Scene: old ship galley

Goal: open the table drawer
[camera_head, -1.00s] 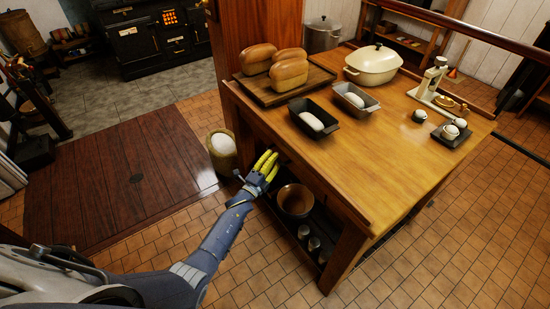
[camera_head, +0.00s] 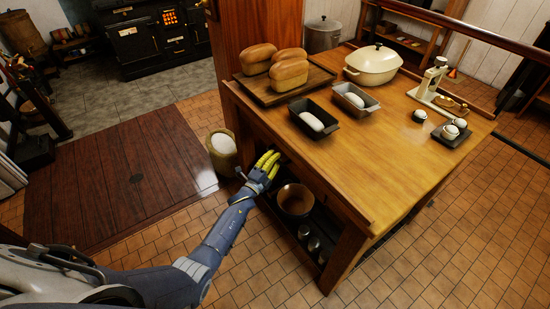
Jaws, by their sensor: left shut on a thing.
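The wooden table (camera_head: 400,168) stands right of centre, its left long side facing my arm. My left gripper (camera_head: 267,164), with yellow fingers, is at that side just under the tabletop edge, near the far end. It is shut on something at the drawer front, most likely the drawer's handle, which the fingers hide. The drawer front itself is mostly hidden by the gripper and the tabletop, so I cannot tell how far it stands out. My right gripper is not in view.
On the table are a tray of loaves (camera_head: 264,93), two dough tins (camera_head: 313,118), a cream pot (camera_head: 373,65) and a scale (camera_head: 432,85). A copper bowl (camera_head: 295,200) sits on the lower shelf. A sack (camera_head: 222,150) stands beside the gripper.

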